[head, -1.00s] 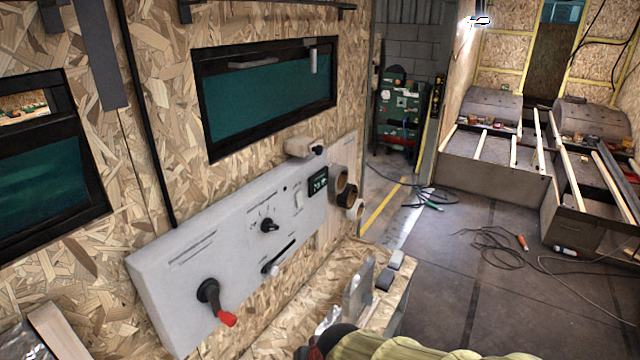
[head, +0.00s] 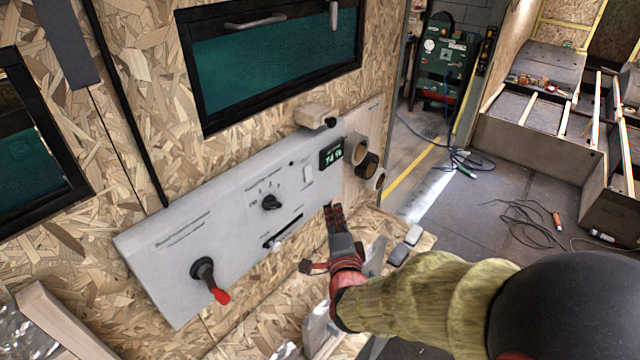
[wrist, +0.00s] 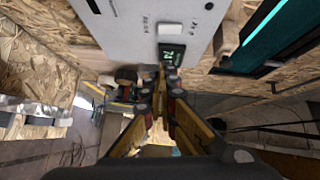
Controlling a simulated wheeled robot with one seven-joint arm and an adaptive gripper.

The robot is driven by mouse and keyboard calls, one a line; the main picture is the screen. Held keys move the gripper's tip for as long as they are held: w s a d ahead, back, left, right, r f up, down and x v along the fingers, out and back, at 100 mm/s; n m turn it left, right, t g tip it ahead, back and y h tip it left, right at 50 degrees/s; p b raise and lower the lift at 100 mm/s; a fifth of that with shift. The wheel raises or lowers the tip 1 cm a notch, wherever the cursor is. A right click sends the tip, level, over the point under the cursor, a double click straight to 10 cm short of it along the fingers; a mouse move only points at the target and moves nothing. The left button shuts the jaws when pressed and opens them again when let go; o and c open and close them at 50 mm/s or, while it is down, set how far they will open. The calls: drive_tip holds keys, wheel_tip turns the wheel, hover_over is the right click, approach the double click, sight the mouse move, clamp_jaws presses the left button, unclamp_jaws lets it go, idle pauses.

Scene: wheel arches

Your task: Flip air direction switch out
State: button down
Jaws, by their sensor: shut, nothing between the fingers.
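A pale grey control panel (head: 190,285) is fixed to the chipboard wall. It carries a lever with a red grip (head: 218,294) pointing down and right, a black rotary knob (head: 271,202), a slot slider (head: 276,245) with its pale knob at the lower left end, a white rocker switch (head: 307,175) and a lit display (head: 331,153). Its labels are too small to read, so I cannot tell which control is the air direction switch. My gripper (head: 335,208) is shut and empty by the panel's lower right edge. In the wrist view the closed fingertips (wrist: 160,72) lie beside the display (wrist: 172,54).
Round duct outlets (head: 366,163) stick out right of the panel, and a small wooden block (head: 314,115) sits on its top edge. A chipboard ledge (head: 240,335) lies below. Two grey blocks (head: 405,245) sit near my arm. Cables (head: 530,220) lie on the floor.

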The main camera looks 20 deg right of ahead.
drive_tip(key=shift+w+d, duration=0.1)
drive_tip(key=shift+d, duration=0.05)
drive_tip(key=p, duration=0.2)
approach(308, 173)
drive_tip(key=w+d+f, duration=0.3)
drive_tip(key=w+d, duration=0.1)
drive_tip(key=w, duration=0.1)
drive_tip(key=shift+w+a, duration=0.2)
drive_tip(key=shift+w, duration=0.35)
drive_tip(key=shift+a+f, duration=0.1)
drive_tip(key=shift+f, duration=0.05)
